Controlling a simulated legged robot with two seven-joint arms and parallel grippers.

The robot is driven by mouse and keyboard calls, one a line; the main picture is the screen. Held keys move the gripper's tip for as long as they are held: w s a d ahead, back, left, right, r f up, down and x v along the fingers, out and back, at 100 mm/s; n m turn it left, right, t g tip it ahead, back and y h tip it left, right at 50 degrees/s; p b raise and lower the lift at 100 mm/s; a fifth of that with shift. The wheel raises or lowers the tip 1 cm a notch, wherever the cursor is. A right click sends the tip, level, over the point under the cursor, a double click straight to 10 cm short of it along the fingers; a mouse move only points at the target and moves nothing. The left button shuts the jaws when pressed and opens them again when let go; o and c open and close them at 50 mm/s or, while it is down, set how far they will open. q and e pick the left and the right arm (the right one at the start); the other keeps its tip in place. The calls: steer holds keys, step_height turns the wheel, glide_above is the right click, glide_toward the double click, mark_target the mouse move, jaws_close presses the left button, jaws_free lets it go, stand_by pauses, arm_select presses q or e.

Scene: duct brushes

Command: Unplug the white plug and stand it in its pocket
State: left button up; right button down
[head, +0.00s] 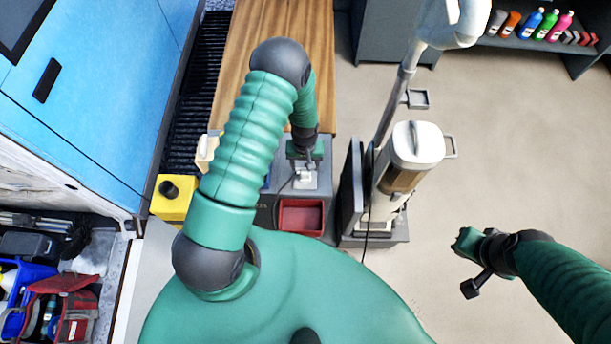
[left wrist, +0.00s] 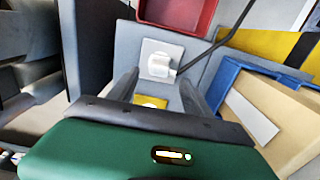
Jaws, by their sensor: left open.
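The white plug (left wrist: 159,65) sits at a pale square plate (left wrist: 176,47) on the grey unit, with a dark cable running to the upper right. It also shows in the head view (head: 304,177), just below my left gripper (head: 309,158). In the left wrist view the left gripper's two fingers (left wrist: 160,88) are spread and empty, with the plug just beyond their tips. A yellow patch (left wrist: 150,101) shows between the fingers. A red open-topped pocket (head: 301,231) in the unit looks empty. My right gripper (head: 468,243) hangs over bare floor, its jaws unclear.
A white upright vacuum (head: 416,147) on a dark stand is right of the unit. A yellow box with a black knob (head: 170,198) is at left. A blue-edged bin (left wrist: 225,75) is close right of the left fingers. The floor at right is clear.

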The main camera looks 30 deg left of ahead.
mark_target(305, 171)
arm_select(q)
step_height(305, 171, down, 7)
steer(key=b, duration=0.4)
steer(key=shift+d+b, duration=0.1)
steer(key=shift+b, duration=0.3)
arm_select(e)
steer(key=x, duration=0.2)
steer(key=s+x, duration=0.1)
steer(key=x, duration=0.2)
steer(key=shift+d+f, duration=0.1)
steer(key=shift+f, duration=0.25)
arm_select(q)
jaws_close()
steer(key=shift+r, duration=0.15)
arm_select(e)
steer(key=shift+r, duration=0.15)
